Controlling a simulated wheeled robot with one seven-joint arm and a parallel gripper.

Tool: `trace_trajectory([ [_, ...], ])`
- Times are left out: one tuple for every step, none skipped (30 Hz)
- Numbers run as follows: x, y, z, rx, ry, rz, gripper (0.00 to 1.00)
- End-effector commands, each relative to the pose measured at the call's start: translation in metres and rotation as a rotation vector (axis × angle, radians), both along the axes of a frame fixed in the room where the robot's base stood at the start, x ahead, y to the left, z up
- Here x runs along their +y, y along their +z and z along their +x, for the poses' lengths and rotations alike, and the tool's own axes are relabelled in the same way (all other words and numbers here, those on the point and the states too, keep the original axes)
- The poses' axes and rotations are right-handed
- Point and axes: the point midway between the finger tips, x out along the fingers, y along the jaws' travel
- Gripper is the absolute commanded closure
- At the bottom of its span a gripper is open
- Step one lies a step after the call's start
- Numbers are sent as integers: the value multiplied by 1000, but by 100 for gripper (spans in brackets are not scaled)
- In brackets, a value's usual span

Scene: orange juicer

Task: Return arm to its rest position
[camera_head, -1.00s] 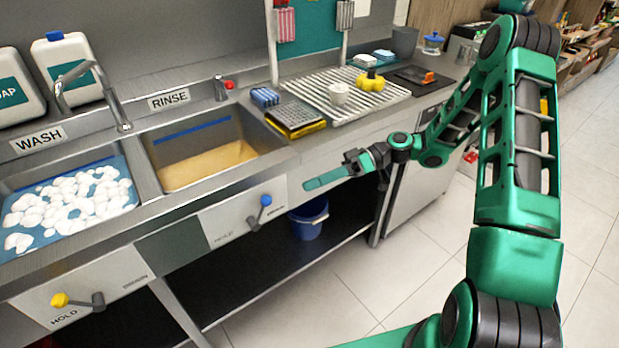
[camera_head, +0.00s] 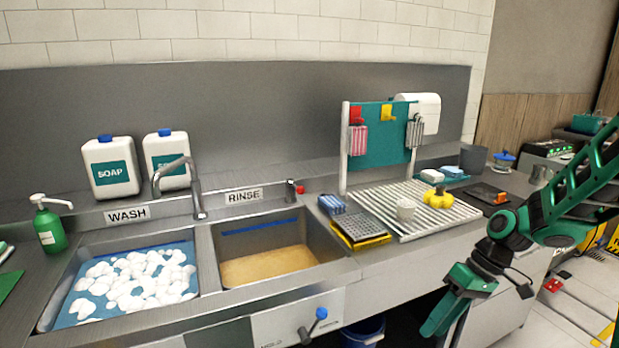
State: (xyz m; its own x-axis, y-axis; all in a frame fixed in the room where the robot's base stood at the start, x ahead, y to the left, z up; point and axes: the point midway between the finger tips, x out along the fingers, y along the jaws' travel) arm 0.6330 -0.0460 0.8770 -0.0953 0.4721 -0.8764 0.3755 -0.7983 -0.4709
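My gripper (camera_head: 452,312) is at the lower right, in front of the counter's front edge and below the level of the drying rack. One long green finger points down and left. The other finger is not clearly visible, so I cannot tell how far apart they are. I see nothing held in it. My green arm comes in from the right edge, bent at a dark joint above the gripper.
The wash sink (camera_head: 46,318) holds foamy water; the rinse sink (camera_head: 217,285) is beside it. A blue bucket (camera_head: 366,331) stands below the counter. Floor at right is partly open.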

Motion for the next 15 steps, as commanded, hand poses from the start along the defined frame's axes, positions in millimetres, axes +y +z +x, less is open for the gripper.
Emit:
trace_trajectory([
  [-9, 9, -9, 6, -36, -50, 69],
  [-15, 12, -14, 14, -63, -79, 69],
  [-23, 18, -22, 24, -99, -116, 69],
  [-29, 22, -27, 31, -126, -143, 69],
  [-35, 26, -34, 37, -155, -169, 69],
  [-42, 32, -42, 45, -194, -203, 69],
  [-48, 36, -48, 51, -224, -226, 69],
  [-53, 40, -55, 58, -256, -249, 69],
  [-61, 46, -64, 63, -297, -278, 69],
  [-65, 50, -71, 69, -328, -299, 69],
  [-70, 54, -79, 73, -362, -319, 69],
  [-77, 59, -89, 80, -407, -343, 69],
  [-81, 63, -96, 85, -439, -360, 69],
  [-85, 67, -104, 89, -474, -377, 69],
  [-91, 72, -115, 94, -520, -396, 69],
])
